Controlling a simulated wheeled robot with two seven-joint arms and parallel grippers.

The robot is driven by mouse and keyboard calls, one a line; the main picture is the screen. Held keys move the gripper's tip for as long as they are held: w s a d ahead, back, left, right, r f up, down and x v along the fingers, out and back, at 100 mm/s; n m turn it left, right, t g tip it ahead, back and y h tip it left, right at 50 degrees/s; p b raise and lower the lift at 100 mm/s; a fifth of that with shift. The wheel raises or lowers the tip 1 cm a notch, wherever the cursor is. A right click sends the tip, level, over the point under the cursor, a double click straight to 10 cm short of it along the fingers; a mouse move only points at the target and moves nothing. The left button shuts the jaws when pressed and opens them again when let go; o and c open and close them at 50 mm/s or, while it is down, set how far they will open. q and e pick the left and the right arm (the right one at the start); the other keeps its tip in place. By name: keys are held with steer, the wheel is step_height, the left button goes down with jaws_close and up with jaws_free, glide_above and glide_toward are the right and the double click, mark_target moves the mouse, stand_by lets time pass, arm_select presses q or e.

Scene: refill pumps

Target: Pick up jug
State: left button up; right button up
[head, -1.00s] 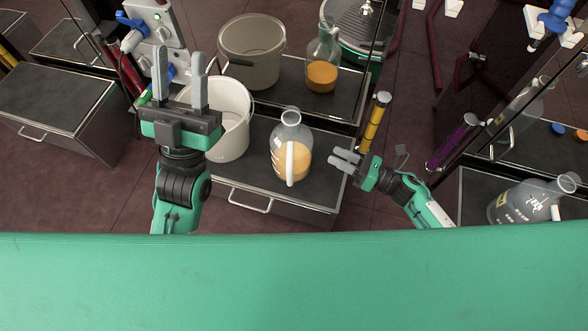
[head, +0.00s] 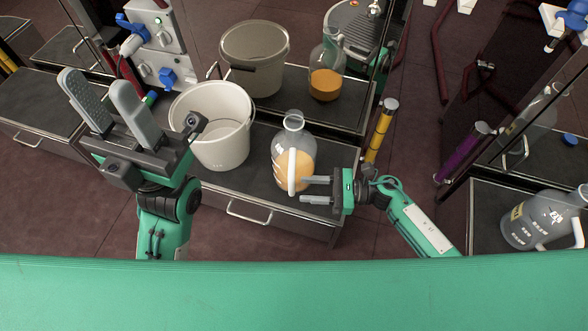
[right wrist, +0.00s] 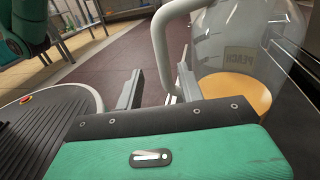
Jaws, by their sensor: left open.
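A clear glass jug (head: 304,152) with orange liquid and a white handle (head: 291,172) stands upright on a dark-topped cabinet. My right gripper (head: 303,190) is open, its fingertips at the lower part of the handle. In the right wrist view the jug (right wrist: 225,40) stands at the right, and its handle (right wrist: 160,40) comes down between the open fingers (right wrist: 158,88). Whether a finger touches it I cannot tell. My left gripper (head: 96,100) is open and empty, raised left of the white bucket.
A white bucket (head: 222,150) stands left of the jug on the same cabinet. Behind them, a glossy panel seems to mirror bucket and jug. Another labelled jug (head: 540,218) stands at the far right. A yellow-banded tube (head: 380,135) rises behind my right gripper.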

mark_target(292, 186)
steer(key=a, duration=0.3)
steer(key=a+b, duration=0.1)
steer(key=a, duration=0.1)
steer(key=shift+w+a, duration=0.1)
steer(key=shift+w, duration=0.3)
jaws_close()
stand_by(1.0)
